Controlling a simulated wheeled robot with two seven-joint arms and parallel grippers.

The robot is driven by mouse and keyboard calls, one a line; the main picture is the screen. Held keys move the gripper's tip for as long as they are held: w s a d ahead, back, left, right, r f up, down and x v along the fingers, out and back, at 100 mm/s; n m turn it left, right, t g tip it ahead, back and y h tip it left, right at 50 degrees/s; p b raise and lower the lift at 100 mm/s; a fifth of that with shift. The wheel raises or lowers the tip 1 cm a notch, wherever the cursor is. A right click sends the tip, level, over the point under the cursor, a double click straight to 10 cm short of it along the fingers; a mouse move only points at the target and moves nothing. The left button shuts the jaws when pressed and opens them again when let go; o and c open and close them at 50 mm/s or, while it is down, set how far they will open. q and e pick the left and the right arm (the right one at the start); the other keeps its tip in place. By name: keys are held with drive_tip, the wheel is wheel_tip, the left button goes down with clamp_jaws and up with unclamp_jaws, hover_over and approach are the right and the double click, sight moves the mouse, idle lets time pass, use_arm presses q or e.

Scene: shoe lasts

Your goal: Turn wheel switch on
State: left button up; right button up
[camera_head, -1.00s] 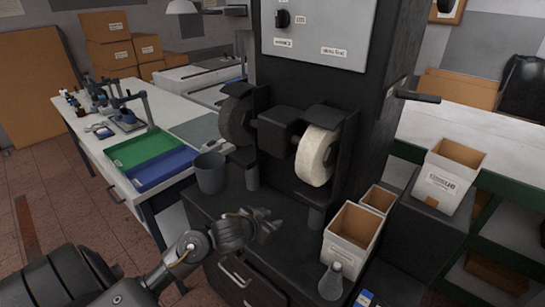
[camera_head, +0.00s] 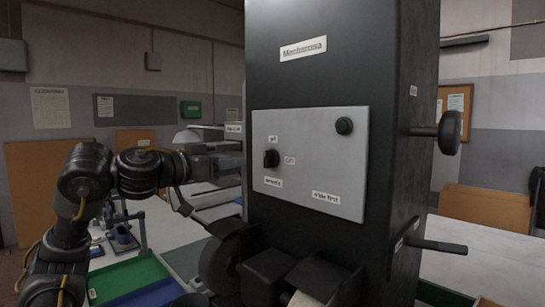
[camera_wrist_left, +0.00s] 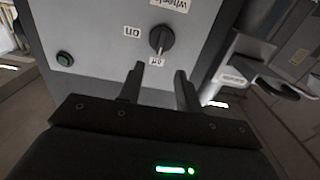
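The wheel switch (camera_head: 271,158) is a black knob on the left of the grey panel (camera_head: 310,185). An "off" label sits above it, "on" to its right and the wheels label below. The left wrist view shows the switch (camera_wrist_left: 162,39) upside down, with its pointer seemingly toward "off". My left gripper (camera_head: 236,152) is at the panel's left side, apart from the switch. In the wrist view its two fingers (camera_wrist_left: 158,70) are spread with an empty gap, and the switch appears just beyond them. My right gripper is not in view.
A green button (camera_head: 344,126) is at the panel's upper right. Below the panel, the dark machine's wheel housings (camera_head: 268,268) jut forward. A side handle (camera_head: 449,132) sticks out right. A green tray (camera_head: 128,280) lies on the table at lower left. Space before the panel is clear.

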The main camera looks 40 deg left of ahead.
sight(264, 155)
use_arm(q)
drive_tip(key=w+p, duration=0.1)
drive_tip(key=w, duration=0.2)
drive_tip(key=w+p, duration=0.2)
drive_tip(key=w, duration=0.1)
drive_tip(key=w+p, duration=0.1)
drive_tip(key=w, duration=0.1)
drive_tip(key=shift+w+d+r+p, duration=0.25)
drive_tip(key=shift+w+d+p, duration=0.1)
drive_tip(key=shift+w+p, duration=0.05)
drive_tip(key=shift+w, duration=0.25)
drive_tip(key=shift+w+f, duration=0.1)
drive_tip(key=shift+w, duration=0.2)
clamp_jaws()
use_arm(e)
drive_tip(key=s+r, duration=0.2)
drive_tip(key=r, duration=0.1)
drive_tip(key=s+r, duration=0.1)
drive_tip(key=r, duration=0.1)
